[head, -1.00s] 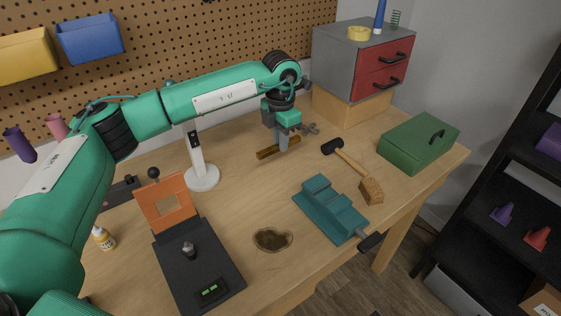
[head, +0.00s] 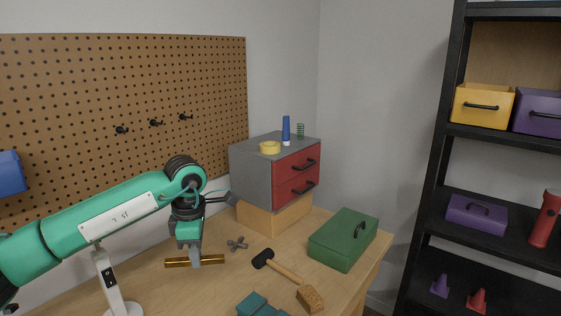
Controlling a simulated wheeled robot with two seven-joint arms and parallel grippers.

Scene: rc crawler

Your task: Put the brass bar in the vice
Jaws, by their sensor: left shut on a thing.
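The brass bar (head: 177,263) is a short, shiny golden bar lying crosswise near the back of the workbench. My left gripper (head: 196,260) comes down on it from above and is shut around its middle, with both ends sticking out. I cannot tell whether the bar touches the bench top or hangs just above it. The teal vice (head: 252,303) is at the bottom edge of the view, in front and to the right of the bar. Only its upper part shows; the rest is cut off. My right gripper is not in view.
A grey star-shaped knob (head: 237,243) lies right of the bar. A mallet (head: 284,272), a wooden brush or block (head: 310,299) and a green box (head: 343,239) lie further right. A drawer cabinet (head: 274,172) stands behind on a wooden block. A white stand (head: 112,285) rises at the left.

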